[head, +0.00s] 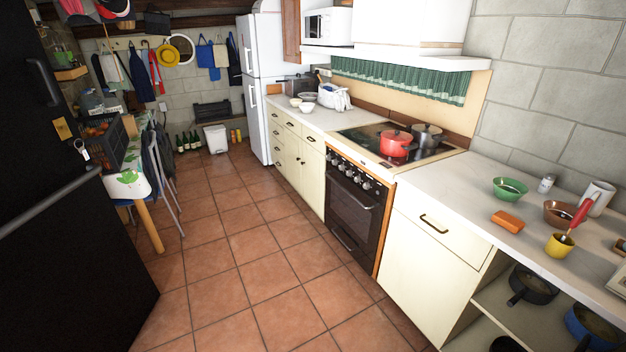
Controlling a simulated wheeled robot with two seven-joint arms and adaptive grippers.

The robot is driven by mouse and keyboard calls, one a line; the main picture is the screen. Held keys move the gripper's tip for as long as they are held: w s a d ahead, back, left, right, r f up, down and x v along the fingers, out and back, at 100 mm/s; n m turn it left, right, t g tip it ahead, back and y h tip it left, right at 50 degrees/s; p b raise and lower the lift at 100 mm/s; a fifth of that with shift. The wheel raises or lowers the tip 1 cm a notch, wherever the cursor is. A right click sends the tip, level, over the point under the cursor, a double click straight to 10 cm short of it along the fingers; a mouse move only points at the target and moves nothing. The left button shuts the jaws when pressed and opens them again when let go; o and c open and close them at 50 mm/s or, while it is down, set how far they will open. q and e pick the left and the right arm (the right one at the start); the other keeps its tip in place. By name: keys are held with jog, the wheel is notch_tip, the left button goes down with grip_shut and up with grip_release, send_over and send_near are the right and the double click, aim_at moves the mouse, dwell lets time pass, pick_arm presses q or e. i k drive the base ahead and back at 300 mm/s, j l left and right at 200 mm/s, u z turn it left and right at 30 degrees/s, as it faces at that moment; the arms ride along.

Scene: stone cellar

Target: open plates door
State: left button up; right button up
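No door in view is marked as the plates door, and no plates show. A cream lower cabinet right of the oven has a front with a dark handle (433,223) and a plain panel (425,265) below it; both look shut. Another cream cabinet (297,160) left of the oven has drawers and doors with small dark handles, all shut. A large black door (70,260) fills the left edge, with a dark handle, a grey bar and keys. Neither of my grippers is in view.
The black oven (355,208) is shut, with a red pot (396,143) and a grey pot on its hob. Bowls, a yellow cup and a sponge stand on the right counter (470,185). Pans sit on the open shelf below. The tiled floor (240,260) is clear.

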aim_at(314, 163)
jog(key=i+j+u, duration=0.15)
jog(key=i+u, duration=0.35)
jog(key=i, duration=1.5)
jog(key=i+z, duration=0.1)
jog(key=i, duration=0.3)
jog(key=i+j+z, duration=0.1)
jog(key=i, duration=0.3)
jog(key=i+j+z, duration=0.2)
jog(key=i+z, duration=0.2)
jog(key=i+j+z, duration=0.35)
jog(key=i, duration=0.2)
jog(key=i+j+z, duration=0.4)
jog(key=i+l, duration=0.1)
jog(key=i, duration=0.1)
